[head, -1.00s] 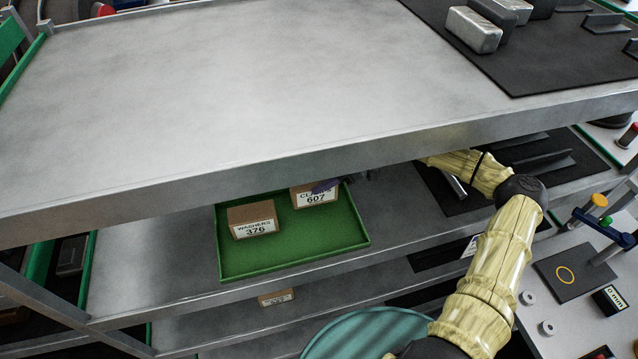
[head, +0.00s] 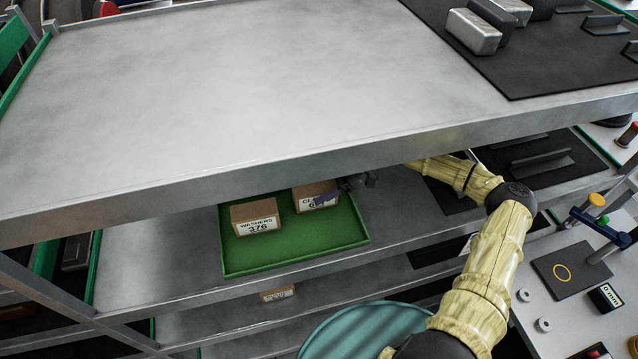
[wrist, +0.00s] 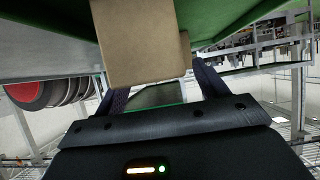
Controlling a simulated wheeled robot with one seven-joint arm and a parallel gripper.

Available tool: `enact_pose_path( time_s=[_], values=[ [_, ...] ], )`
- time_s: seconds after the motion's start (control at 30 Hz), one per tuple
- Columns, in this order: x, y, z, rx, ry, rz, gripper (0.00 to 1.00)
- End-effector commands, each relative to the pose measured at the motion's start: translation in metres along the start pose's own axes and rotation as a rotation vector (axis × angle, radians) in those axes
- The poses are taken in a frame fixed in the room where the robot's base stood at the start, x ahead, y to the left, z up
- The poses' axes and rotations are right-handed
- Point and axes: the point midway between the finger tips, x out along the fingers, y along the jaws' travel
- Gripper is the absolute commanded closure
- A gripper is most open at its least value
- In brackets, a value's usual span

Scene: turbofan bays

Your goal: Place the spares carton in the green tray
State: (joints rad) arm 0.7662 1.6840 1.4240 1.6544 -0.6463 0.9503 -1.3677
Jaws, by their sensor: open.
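The green tray (head: 292,267) lies on the middle shelf below the top deck. Inside it sit two brown cartons: one labelled WASHERS 376 (head: 254,216) at left, and one whose label begins CLA (head: 314,196) at the back right, partly covered. No label reading spares is legible.
The top deck (head: 220,90) overhangs the tray and limits room above my gripper. A lower shelf holds another small carton (head: 277,294). The shelf left of the tray (head: 160,250) is clear. A dark mat (head: 540,160) lies to the right.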

Motion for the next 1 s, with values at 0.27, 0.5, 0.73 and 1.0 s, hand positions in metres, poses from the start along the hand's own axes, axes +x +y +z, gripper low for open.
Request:
enact_pose_path(
  time_s=[0.27, 0.5, 0.73, 1.0],
  values=[
    [-0.013, 0.001, 0.003, 0.0, -0.002, 0.006, 0.27],
    [-0.055, 0.001, 0.004, -0.002, -0.004, 0.004, 0.27],
    [-0.098, 0.001, 0.002, -0.002, -0.002, 0.0, 0.27],
    [-0.119, 0.0, -0.002, -0.002, 0.0, -0.003, 0.27]
  ],
)
